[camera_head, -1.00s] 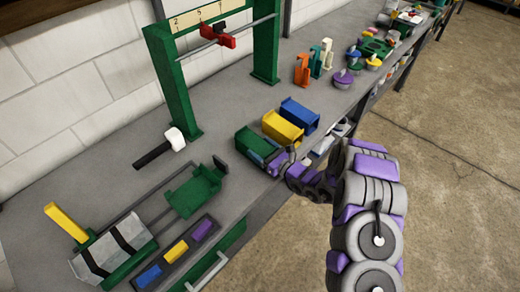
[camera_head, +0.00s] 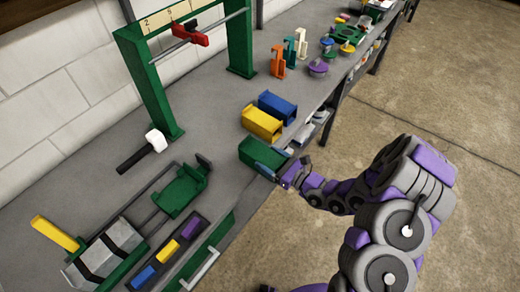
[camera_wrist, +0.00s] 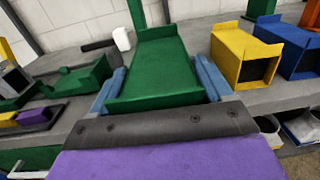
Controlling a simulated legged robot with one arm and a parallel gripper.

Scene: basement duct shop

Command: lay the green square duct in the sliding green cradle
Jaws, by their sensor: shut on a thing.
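The green square duct (camera_head: 262,152) is at the front edge of the bench, left of the yellow duct. My gripper (camera_head: 281,165) is shut on it from the front edge side. In the wrist view the green duct (camera_wrist: 152,68) sits between the two blue fingers of my gripper (camera_wrist: 160,85). Whether the duct touches the bench is hard to tell. The sliding green cradle (camera_head: 180,191) is on its rails to the left of the duct, empty, with raised end plates. It also shows at the left of the wrist view (camera_wrist: 78,79).
Yellow (camera_head: 262,124) and blue (camera_head: 278,107) ducts stand close right of the green one. A mallet (camera_head: 143,150) lies behind the cradle. A tray (camera_head: 195,224) of coloured blocks lies in front of it. A green gantry (camera_head: 165,92) stands at the back. Bare bench lies between duct and cradle.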

